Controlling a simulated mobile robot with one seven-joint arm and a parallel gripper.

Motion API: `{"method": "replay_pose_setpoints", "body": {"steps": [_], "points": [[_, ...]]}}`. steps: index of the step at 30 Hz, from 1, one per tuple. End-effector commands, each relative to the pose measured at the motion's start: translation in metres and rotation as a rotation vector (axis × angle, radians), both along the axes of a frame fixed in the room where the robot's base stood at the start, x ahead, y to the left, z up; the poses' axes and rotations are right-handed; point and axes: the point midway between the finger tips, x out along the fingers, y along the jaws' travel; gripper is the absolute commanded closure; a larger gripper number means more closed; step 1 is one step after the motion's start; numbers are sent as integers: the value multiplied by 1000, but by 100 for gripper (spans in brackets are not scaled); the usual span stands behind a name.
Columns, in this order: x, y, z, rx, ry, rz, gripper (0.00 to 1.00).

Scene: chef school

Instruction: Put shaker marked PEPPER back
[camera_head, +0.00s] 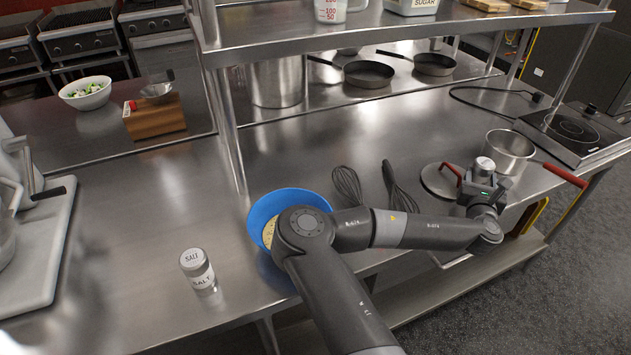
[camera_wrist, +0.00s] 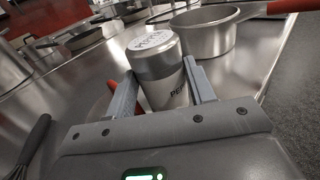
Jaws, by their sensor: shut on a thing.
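In the head view the shaker's silver top (camera_head: 484,164) shows above my gripper (camera_head: 482,180), at the right part of the counter near the saucepan. My gripper hides the shaker's lower part there, and I cannot tell whether its base touches the counter. A salt shaker (camera_head: 198,271) stands upright on the counter at the front left.
A saucepan (camera_head: 510,150) with a red handle stands close to my gripper, with a lid (camera_head: 438,181) beside it. Two whisks (camera_head: 347,183) and a blue bowl (camera_head: 262,212) lie to the left. An induction hob (camera_head: 570,130) is at the right. A shelf (camera_head: 400,24) spans above the counter.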

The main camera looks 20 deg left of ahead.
Motion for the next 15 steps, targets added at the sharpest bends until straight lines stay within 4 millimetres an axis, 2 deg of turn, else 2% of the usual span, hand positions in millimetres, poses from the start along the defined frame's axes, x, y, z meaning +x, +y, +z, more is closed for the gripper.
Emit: {"method": "replay_pose_setpoints", "body": {"steps": [6, 10, 15], "points": [[1, -44, 0, 0, -1, -7, 78], [-1, -63, 0, 0, 0, -7, 78], [-17, -87, -3, 1, 0, -24, 78]]}}
